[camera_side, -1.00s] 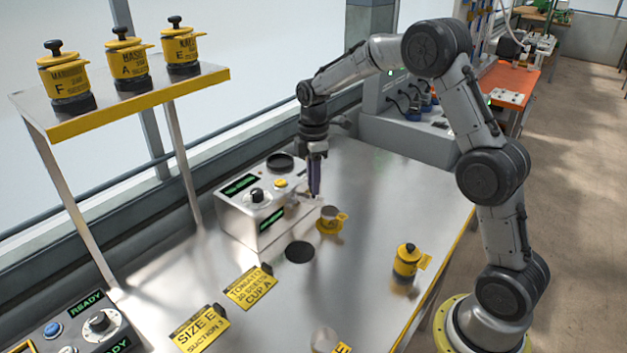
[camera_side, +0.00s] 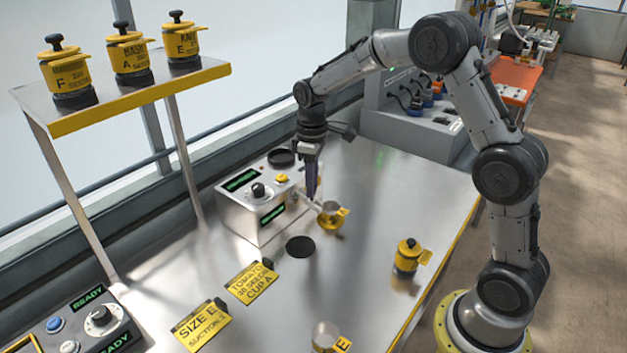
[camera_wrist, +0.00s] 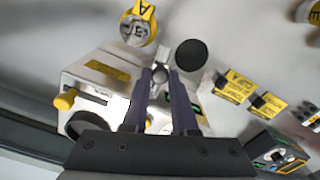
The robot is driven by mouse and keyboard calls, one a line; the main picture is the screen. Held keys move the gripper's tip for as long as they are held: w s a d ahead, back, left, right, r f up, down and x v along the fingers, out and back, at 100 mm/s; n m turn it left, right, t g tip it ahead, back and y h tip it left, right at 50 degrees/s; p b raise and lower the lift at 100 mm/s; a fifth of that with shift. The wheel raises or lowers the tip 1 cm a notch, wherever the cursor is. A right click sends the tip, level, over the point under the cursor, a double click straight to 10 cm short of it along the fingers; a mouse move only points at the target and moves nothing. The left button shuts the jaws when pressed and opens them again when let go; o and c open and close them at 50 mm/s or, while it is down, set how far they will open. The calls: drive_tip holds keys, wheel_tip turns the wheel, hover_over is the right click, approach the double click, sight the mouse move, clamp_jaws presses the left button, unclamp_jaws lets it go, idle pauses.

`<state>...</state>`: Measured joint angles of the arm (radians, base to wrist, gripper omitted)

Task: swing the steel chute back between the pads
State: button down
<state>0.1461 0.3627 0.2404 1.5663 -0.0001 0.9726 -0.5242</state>
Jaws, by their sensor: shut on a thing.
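The small steel chute (camera_side: 315,204) sticks out from the right side of the white seeder box (camera_side: 236,214), near the yellow cup marked A (camera_side: 331,218). My gripper (camera_side: 310,197) points down beside the box, with its purple fingers shut on the chute. In the wrist view the fingertips (camera_wrist: 161,77) are close together around a small steel part. The cup A (camera_wrist: 138,30) lies beyond them there, and the box (camera_wrist: 100,85) lies below and to the left. The fingers hide part of the chute. I cannot make out separate pads on the box.
A dark round spot (camera_side: 300,247) lies on the steel table in front of the box. A lidded yellow pot (camera_side: 407,256) stands to the right. Yellow cards (camera_side: 251,282) lie at the front left. The shelf (camera_side: 140,98) holds yellow pots. Between them the table is mostly clear.

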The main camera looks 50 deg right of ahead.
drive_tip(key=shift+a+m, duration=0.25)
drive_tip(key=shift+m, duration=0.35)
drive_tip(key=c, duration=0.7)
unclamp_jaws()
wheel_tip(320, 180, up, 14)
